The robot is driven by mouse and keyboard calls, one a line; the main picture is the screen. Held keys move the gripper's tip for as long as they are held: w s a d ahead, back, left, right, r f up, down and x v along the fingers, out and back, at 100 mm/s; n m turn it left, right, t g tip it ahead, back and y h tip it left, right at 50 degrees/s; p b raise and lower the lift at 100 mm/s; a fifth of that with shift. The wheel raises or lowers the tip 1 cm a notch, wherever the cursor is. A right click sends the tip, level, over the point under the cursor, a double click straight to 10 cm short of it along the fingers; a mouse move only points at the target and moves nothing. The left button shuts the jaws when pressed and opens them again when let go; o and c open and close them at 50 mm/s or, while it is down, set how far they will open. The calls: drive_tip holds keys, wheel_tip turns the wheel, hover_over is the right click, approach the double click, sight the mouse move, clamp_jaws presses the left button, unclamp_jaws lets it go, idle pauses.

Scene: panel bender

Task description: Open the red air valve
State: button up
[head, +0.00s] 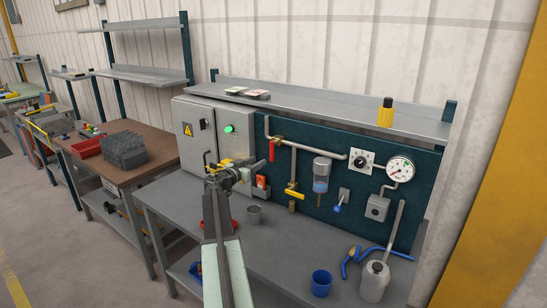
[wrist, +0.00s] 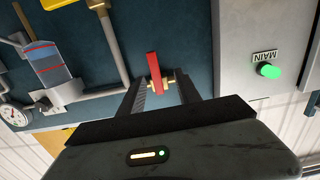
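The red air valve has a red lever handle (head: 271,151) on a brass body below the grey pipe on the dark teal panel. The handle hangs straight down in the head view. In the wrist view, which is turned upside down, the red handle (wrist: 154,72) stands in the gap between my fingers. My gripper (head: 246,170) is just left of the handle in the head view. In the wrist view my gripper (wrist: 161,80) is open, its two dark fingers apart on either side of the handle. I see no clear contact, and the exact depth cannot be told.
A grey cabinet (head: 236,149) with a green button stands left of the valve. A yellow-handled valve (head: 293,189), a blue-filled filter bowl (head: 321,179) and a gauge (head: 400,168) are to its right.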

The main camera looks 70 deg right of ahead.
sight(271, 153)
drive_tip(key=x, duration=0.3)
drive_tip(key=s+x, duration=0.1)
drive_tip(key=x, duration=0.2)
drive_tip(key=r+x, duration=0.1)
drive_tip(key=x, duration=0.3)
drive_tip(key=shift+s+a+r, duration=0.1)
drive_tip(key=shift+s+a, duration=0.05)
drive_tip(key=shift+a, duration=0.1)
clamp_jaws()
idle(1.0)
